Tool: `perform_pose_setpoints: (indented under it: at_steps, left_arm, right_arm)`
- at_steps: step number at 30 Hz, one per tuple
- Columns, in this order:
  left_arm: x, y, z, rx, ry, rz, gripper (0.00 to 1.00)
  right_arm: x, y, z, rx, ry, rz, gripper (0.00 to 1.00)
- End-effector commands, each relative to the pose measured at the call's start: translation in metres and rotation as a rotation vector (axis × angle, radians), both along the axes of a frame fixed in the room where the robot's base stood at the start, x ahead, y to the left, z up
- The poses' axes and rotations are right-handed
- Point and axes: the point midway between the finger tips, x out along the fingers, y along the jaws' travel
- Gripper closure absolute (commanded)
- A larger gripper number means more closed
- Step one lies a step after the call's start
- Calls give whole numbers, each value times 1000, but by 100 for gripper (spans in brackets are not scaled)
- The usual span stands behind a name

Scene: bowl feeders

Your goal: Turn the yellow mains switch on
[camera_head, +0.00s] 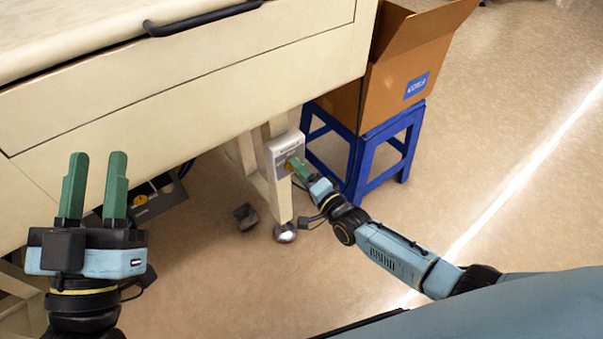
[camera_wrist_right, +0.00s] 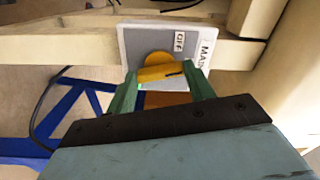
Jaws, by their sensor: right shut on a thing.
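The yellow mains switch (camera_wrist_right: 160,73) sits on a light grey switch box (camera_head: 285,152) fixed to the bench leg. In the right wrist view the plate (camera_wrist_right: 190,45) carries the labels "OFF" and "MAIN". My right gripper (camera_head: 297,167) is at the box. In its wrist view the green fingers (camera_wrist_right: 158,88) are on either side of the switch handle, shut on it. The handle lies nearly level across that view, slightly tilted. My left gripper (camera_head: 93,185) is raised at the left, its green fingers apart and empty.
A cream bench with drawers (camera_head: 180,85) and a black handle (camera_head: 200,20) fills the upper left. A blue stool (camera_head: 365,160) with an open cardboard box (camera_head: 405,75) stands right behind the switch box. A black cable (camera_wrist_right: 42,120) hangs nearby. The floor (camera_head: 500,190) at right is clear.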

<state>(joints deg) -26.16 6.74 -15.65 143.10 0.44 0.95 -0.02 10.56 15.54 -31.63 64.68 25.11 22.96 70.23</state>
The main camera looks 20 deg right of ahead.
Motion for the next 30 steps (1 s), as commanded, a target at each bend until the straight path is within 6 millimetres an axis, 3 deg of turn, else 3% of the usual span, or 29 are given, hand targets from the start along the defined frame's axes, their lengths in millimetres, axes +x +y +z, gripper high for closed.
perform_pose_setpoints:
  at_steps: [13,30]
  left_arm:
    - [-6,1,7,-28,-92,1,65]
    - [-7,2,9,-33,-111,1,65]
  right_arm:
    - [0,0,-1,229,83,1,70]
    - [0,0,0,271,99,0,70]
